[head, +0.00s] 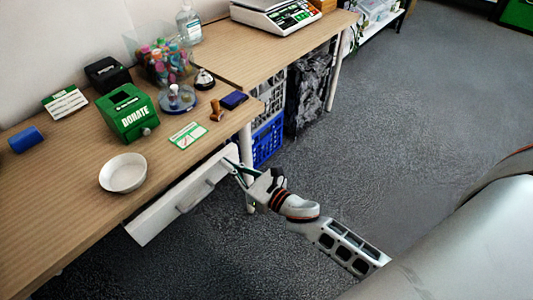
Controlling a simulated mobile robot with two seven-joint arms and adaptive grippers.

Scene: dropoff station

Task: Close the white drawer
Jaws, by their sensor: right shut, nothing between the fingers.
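The white drawer (155,220) is under the front edge of the wooden table and sticks out a little, with a pale handle (194,195) on its front. My right gripper (230,166) is shut and empty, its fingertips at the right end of the drawer front. I cannot tell whether they touch it. The inside of the drawer is hidden by the tabletop. My left gripper is not in view.
On the table (65,210) stand a white bowl (123,172), a green donation box (128,112), a small card (188,135) and a blue cylinder (25,140). A table leg (247,150) and a blue crate (268,139) are behind my gripper. The floor at right is clear.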

